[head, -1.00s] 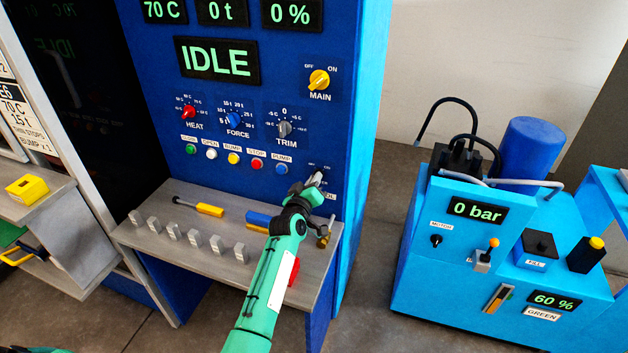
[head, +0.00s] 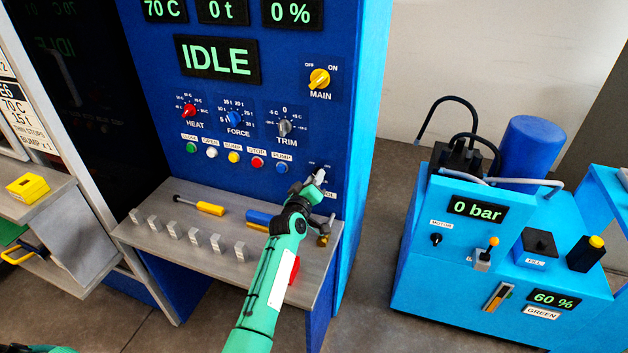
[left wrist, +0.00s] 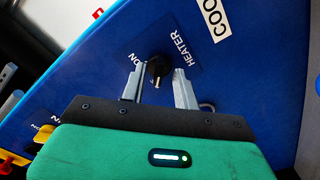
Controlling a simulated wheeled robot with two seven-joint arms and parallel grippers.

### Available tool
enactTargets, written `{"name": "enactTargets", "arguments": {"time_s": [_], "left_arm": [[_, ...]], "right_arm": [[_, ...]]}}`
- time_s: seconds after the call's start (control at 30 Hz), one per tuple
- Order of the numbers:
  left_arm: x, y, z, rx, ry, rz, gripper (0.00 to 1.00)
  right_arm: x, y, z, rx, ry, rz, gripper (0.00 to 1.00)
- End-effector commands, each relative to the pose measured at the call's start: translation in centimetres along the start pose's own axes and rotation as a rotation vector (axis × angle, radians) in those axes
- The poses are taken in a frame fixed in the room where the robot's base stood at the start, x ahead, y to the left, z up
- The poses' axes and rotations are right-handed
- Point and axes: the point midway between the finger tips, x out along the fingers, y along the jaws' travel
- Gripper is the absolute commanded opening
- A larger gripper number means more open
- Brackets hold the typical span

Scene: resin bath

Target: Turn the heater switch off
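The heater switch (left wrist: 158,67) is a small black knob with a pale mark on the blue panel. In the left wrist view the HEATER label is on its right and an ON label at its upper left; the OFF label is hidden. The pale mark is toward the bottom of the picture. My left gripper (left wrist: 160,80) has its two grey fingers on either side of the knob, with a gap visible on each side. In the head view my left gripper (head: 317,179) covers the switch at the panel's lower right. My right gripper is not in view.
A yellow MAIN knob (head: 319,79) and a row of coloured buttons, including the blue PUMP button (head: 282,168), are above and left. The grey shelf (head: 205,263) below holds a yellow-handled tool (head: 209,208) and several grey blocks. A light-blue pump unit (head: 430,275) stands at right.

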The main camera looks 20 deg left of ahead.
Motion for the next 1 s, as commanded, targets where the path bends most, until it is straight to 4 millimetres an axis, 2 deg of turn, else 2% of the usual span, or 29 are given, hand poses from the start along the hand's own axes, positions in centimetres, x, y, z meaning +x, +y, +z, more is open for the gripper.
{"name": "enactTargets", "arguments": {"time_s": [0.23,0.37,0.47,0.8,1.0], "left_arm": [[-0.1,0.1,-0.1,0.001,0.002,0.001,0.31],[-1.0,0.0,0.0,0.001,0.001,0.001,0.31],[-2.3,-0.1,0.0,0.001,0.002,0.001,0.31],[-9.0,-0.1,0.1,0.002,0.001,0.0,0.31],[-12.2,-0.1,0.1,0.001,0.0,-0.001,0.31]], "right_arm": [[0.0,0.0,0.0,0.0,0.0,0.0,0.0],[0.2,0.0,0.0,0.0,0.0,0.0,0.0],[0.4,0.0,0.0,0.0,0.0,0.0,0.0],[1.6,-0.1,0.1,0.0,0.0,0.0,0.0],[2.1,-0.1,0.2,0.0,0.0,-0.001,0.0]]}}
